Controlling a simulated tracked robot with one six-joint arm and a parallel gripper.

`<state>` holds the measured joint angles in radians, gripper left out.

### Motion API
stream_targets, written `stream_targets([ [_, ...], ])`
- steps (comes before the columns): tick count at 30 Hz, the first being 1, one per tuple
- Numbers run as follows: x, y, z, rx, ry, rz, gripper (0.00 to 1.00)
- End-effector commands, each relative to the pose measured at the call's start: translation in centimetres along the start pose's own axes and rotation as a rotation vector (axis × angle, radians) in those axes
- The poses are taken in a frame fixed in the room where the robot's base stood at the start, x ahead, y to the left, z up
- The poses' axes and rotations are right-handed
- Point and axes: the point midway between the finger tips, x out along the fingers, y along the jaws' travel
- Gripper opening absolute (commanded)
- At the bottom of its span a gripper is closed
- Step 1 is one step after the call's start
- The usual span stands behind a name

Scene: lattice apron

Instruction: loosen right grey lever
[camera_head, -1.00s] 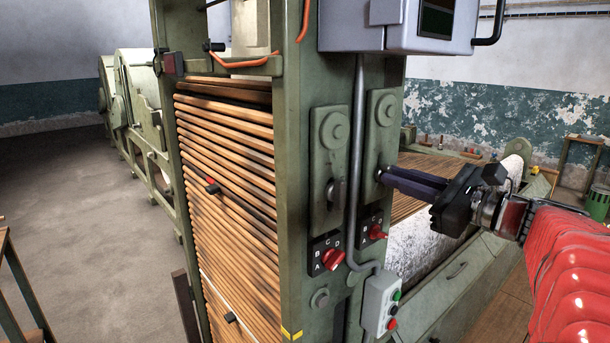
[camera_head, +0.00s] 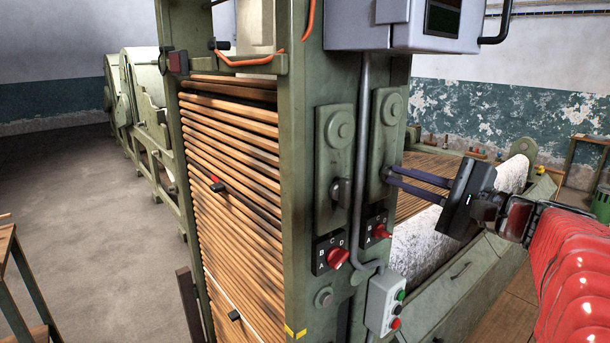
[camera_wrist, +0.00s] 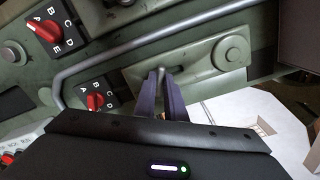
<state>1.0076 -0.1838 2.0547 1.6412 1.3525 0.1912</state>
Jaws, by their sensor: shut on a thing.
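The right grey lever (camera_wrist: 161,71) sits on a green slotted plate (camera_head: 390,112) on the machine's right post. In the head view my fingertips hide most of it. My gripper (camera_head: 388,174) reaches in from the right with its two dark fingers at the lever. In the wrist view the fingertips (camera_wrist: 160,74) close around the lever's end, one on each side. The left grey lever (camera_head: 341,192) hangs free on its own plate (camera_head: 335,140), beyond a grey pipe.
The grey vertical pipe (camera_head: 362,130) runs between the two plates. Red rotary switches (camera_head: 337,258) (camera_head: 382,231) sit below the levers. A button box (camera_head: 385,302) is lower, and a grey cabinet (camera_head: 385,25) overhangs above. Floor at the left is clear.

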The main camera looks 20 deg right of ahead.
Motion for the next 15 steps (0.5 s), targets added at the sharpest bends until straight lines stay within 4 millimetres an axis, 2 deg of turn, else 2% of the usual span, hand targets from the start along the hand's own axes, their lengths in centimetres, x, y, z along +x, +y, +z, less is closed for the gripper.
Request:
stream_targets([
  [10, 0.02, 0.46, 0.06, 0.0, -0.004, 0.01, 0.0],
  [11, 0.03, 0.47, 0.06, 0.0, -0.004, 0.01, 0.11],
  [15, 0.03, 0.41, 0.06, 0.0, -0.004, 0.009, 0.21],
])
